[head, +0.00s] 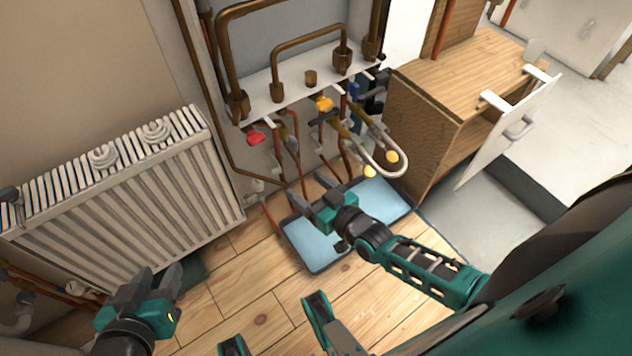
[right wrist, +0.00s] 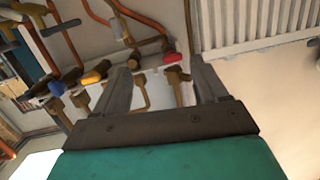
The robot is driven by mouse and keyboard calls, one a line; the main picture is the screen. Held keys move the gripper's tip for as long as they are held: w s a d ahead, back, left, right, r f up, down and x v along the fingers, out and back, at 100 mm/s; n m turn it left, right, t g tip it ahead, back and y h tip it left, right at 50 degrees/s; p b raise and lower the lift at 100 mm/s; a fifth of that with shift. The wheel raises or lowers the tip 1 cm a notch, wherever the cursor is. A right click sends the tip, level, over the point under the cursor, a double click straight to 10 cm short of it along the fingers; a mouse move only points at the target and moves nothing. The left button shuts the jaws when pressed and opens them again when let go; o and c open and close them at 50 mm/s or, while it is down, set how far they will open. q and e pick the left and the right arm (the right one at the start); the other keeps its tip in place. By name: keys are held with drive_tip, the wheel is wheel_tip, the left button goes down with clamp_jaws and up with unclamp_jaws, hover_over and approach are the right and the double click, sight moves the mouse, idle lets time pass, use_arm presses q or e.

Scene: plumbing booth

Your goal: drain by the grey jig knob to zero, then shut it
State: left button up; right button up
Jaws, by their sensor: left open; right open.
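A row of valves hangs under a white shelf: a red handle (head: 255,137), a yellow handle (head: 324,104) and a blue handle (head: 352,90). A pale looped hose (head: 398,168) with yellow-orange ends sits to their right. I cannot make out a grey jig knob for certain, nor any gauge reading. My right gripper (head: 310,192) is open and empty, below the valves and over the tray. In the right wrist view, the red handle (right wrist: 169,57) and brass fittings show beyond its open fingers (right wrist: 163,82). My left gripper (head: 156,282) is open and empty in front of the radiator.
A blue tray (head: 316,246) with a dark rim lies on the wooden floor under the pipes. A white radiator (head: 130,200) stands on the left. A wooden cabinet (head: 425,120) with its white door (head: 510,130) open stands on the right. The floor in front is mostly clear.

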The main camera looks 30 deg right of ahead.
use_arm(q)
wheel_tip(320, 180, up, 9)
drive_tip(key=p, duration=0.8)
drive_tip(key=shift+r, duration=0.15)
use_arm(e)
drive_tip(key=s+a+r+g, duration=0.2)
drive_tip(key=s+r+g, duration=0.1)
drive_tip(key=s+r, duration=0.4)
wheel_tip(320, 180, up, 3)
drive_tip(key=shift+s+a+r+h, duration=0.1)
drive_tip(key=shift+s+a+h, duration=0.15)
drive_tip(key=shift+s+h, duration=0.1)
use_arm(q)
drive_tip(key=shift+y, duration=0.8)
drive_tip(key=a+p, duration=0.1)
drive_tip(key=p, duration=0.1)
drive_tip(key=s+a+f+p, duration=0.1)
drive_tip(key=a+p, duration=0.1)
drive_tip(key=s+a+f+p, duration=0.1)
drive_tip(key=shift+s+a+p, duration=0.1)
drive_tip(key=shift+a+p, duration=0.1)
drive_tip(key=shift+p, duration=0.2)
use_arm(e)
drive_tip(key=s+d+r+g+h, duration=0.1)
drive_tip(key=s+r, duration=0.3)
drive_tip(key=r, duration=0.3)
drive_tip(key=shift+s+d+g, duration=0.3)
drive_tip(key=shift+d, duration=0.1)
